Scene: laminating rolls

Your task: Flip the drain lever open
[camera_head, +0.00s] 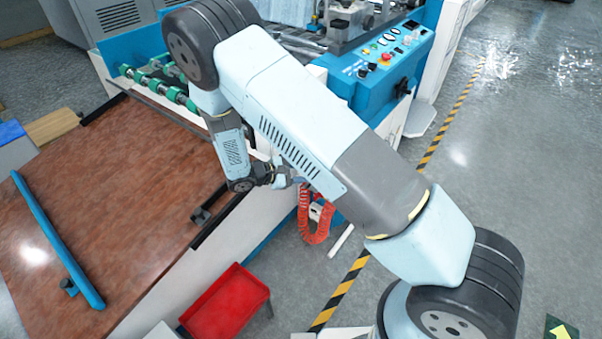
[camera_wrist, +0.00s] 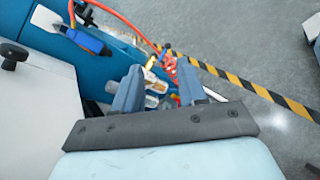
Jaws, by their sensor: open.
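My gripper (camera_wrist: 160,80) is open in the wrist view, its two grey-blue fingers apart. Between and beyond the fingers is a small air-service unit (camera_wrist: 154,84) with clear bowls and red and brassy parts. I cannot pick out the drain lever for certain among these small parts, and the fingers partly hide the unit. In the head view my gripper (camera_head: 284,178) is at the machine's side, just above the white and red fittings (camera_head: 317,211). I cannot tell whether the fingers touch anything.
A blue connector (camera_wrist: 86,41) with an orange hose is on the machine's side. A white pipe (camera_head: 341,241) sticks out nearby. A red tray (camera_head: 226,303) stands lower left.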

